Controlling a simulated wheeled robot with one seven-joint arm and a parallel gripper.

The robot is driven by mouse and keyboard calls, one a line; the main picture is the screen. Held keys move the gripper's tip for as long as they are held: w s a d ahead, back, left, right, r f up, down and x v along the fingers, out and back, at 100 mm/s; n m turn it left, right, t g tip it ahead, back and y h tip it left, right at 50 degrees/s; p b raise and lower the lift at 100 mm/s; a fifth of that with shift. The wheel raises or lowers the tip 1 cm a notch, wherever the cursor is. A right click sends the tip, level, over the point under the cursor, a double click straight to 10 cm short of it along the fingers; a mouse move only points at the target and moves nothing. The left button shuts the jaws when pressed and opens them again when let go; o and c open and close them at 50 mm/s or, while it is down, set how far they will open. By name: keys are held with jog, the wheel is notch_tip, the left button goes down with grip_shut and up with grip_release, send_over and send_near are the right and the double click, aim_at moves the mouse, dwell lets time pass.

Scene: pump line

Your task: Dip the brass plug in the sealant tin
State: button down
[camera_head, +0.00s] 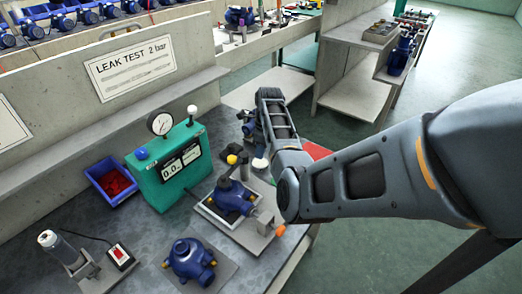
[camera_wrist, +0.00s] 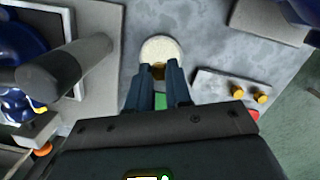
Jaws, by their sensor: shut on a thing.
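In the wrist view my gripper (camera_wrist: 158,78) is shut on a small brass plug (camera_wrist: 158,71), of which only a bit shows between the fingertips. The sealant tin (camera_wrist: 161,47) shows as a round cream disc just beyond the fingertips, overlapping the plug in the picture. I cannot tell whether the plug touches the sealant. In the head view the cream top of the tin (camera_head: 260,163) shows below the dark wrist; the fingertips and plug are not clear there.
Brass plugs (camera_wrist: 262,98) stand on a grey plate right of my gripper. A blue pump (camera_head: 232,197) sits in a fixture, with another pump (camera_head: 190,260) in front. A teal leak tester (camera_head: 172,165) and a blue bin (camera_head: 97,174) of red pieces stand left. A grey cylinder (camera_wrist: 60,75) is close on the left.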

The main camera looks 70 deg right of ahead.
jog(key=shift+r+p, duration=0.55)
jog(key=shift+r, duration=1.4)
